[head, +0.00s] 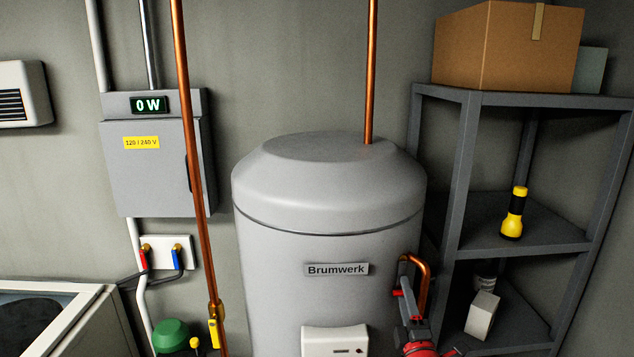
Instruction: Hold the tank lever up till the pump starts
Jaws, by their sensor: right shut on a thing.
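The tank (330,235) is a grey cylinder labelled Brumwerk, standing upright in the middle of the head view. A bent copper pipe (423,275) comes out of its right side. My right gripper (404,290) reaches up from the bottom edge to this fitting and is shut at the tank's side. The lever is mostly hidden by the jaws; a small red bit shows there. I cannot tell the lever's angle. The display (149,105) on the grey electrical box (150,180) reads 0 W. My left gripper is out of view.
A dark metal shelf (520,101) stands close on the right, with a cardboard box (508,45) and a yellow flashlight (513,215). A vertical copper pipe (190,130) with a yellow-handled valve (214,325) runs left of the tank. A white-rimmed appliance (75,300) fills the lower left.

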